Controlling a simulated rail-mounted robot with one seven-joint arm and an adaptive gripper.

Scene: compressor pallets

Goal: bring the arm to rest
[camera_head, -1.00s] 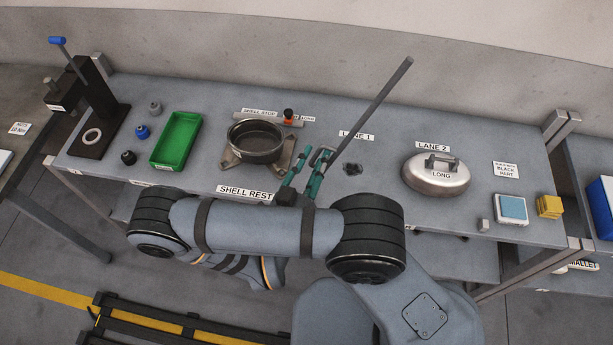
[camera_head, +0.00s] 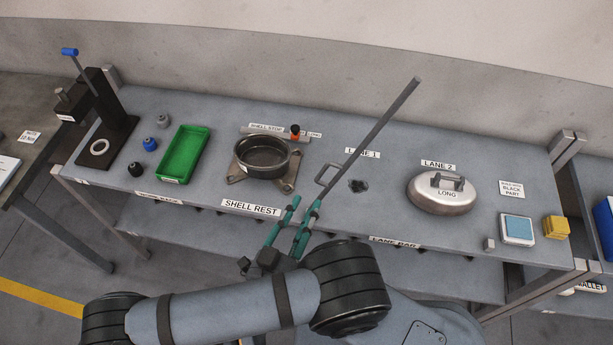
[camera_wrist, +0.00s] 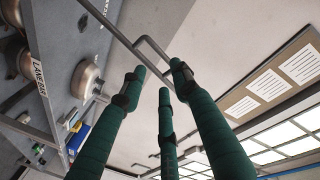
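My gripper (camera_head: 307,203) has green fingers pointing up toward the front edge of the bench, right of the SHELL REST label. In the wrist view the spread fingers of my gripper (camera_wrist: 160,75) point at a grey bar (camera_wrist: 120,37) with a loop handle. In the head view this bar (camera_head: 378,126) slants up to the right past LANE 1; its lower end is hidden near the right finger.
The bench (camera_head: 330,225) holds a dark round shell (camera_head: 262,157) on a rest, a green tray (camera_head: 184,154), a lever press (camera_head: 105,115), a silver lid (camera_head: 441,198) in LANE 2, and yellow blocks (camera_head: 556,227). Floor shows at lower left.

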